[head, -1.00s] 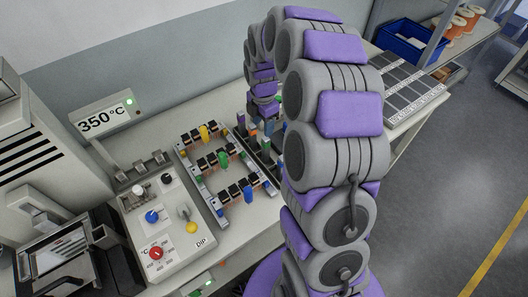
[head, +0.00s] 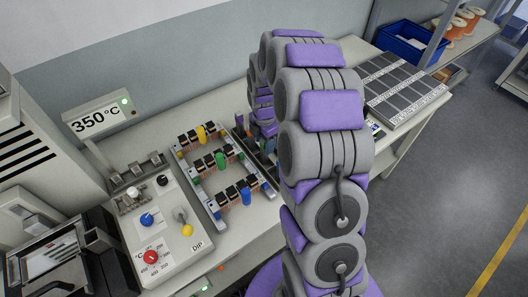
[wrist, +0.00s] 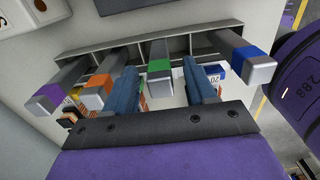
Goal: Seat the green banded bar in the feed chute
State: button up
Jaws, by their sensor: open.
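The green banded bar (wrist: 160,72) is a grey square bar with a green band near its end. In the wrist view it stands in a grey slotted rack (wrist: 88,54), among similar bars with purple, orange and blue bands. My gripper (wrist: 163,80) is open, with one blue finger on each side of the green banded bar. I cannot tell whether either finger touches it. In the head view my own arm hides the gripper and most of the rack. I cannot make out the feed chute in either view.
Neighbouring orange (wrist: 97,88) and blue (wrist: 246,60) banded bars stand close to the fingers. On the bench are a frame with coloured parts (head: 222,172), a control box (head: 160,226) and a 350 °C display (head: 97,118). A grey gridded tray (head: 402,88) lies right of my arm.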

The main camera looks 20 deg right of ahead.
jog(key=shift+c, duration=0.3)
grip_shut()
dwell(1.0)
